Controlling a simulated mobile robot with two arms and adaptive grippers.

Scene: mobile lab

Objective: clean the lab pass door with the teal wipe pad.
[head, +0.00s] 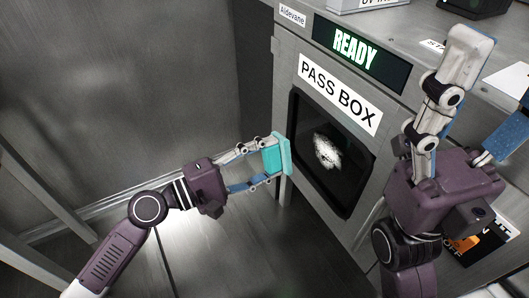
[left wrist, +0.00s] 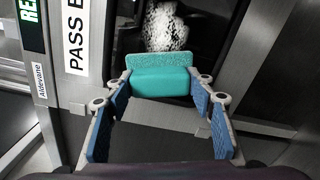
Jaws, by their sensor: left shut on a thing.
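The teal wipe pad (head: 275,158) is held in my left gripper (head: 261,163), its flat face turned toward the pass box. The pad also shows between the fingers in the left wrist view (left wrist: 160,82). The lab pass door (head: 365,197) has a dark window in a grey frame. A whitish, speckled smudge (head: 327,152) is on the window, to the right of the pad; it also shows beyond the pad in the left wrist view (left wrist: 165,27). The pad is near the door's left edge; it looks apart from the smudge. My right gripper (head: 492,88) is open and empty, its fingers spread.
A "PASS BOX" label (head: 339,93) and a green "READY" display (head: 356,48) are above the window. Boxes stand on the counter top (head: 400,22) at the upper right. Floor to the left of the cabinet is clear.

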